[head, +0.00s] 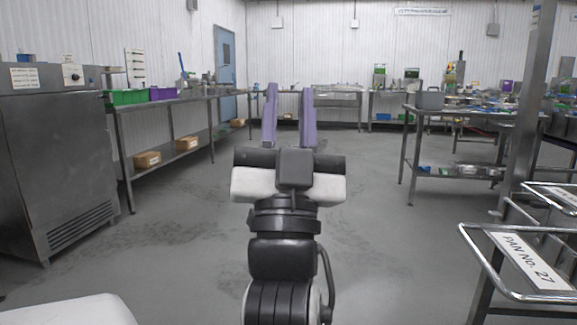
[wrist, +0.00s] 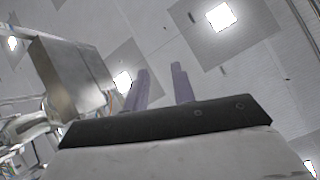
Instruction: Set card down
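My gripper (head: 289,90) is in the middle of the head view, held up over the open floor with its two purple fingers pointing away from me. The fingers stand well apart with nothing between them. The wrist view also shows my gripper (wrist: 159,68) open and empty, with the ceiling and its lights behind the fingers. The only cards I make out are a white card reading "PAN No. 27" (head: 525,260) on a metal rail at the right, and a small sign (head: 25,77) on the grey cabinet. No loose card is clear in either view.
A grey metal cabinet (head: 55,160) stands at the left. Beside it a long steel table (head: 175,100) holds green and purple bins. Another steel table (head: 460,113) stands at the right, near a metal post (head: 528,110). The floor (head: 375,230) between is clear.

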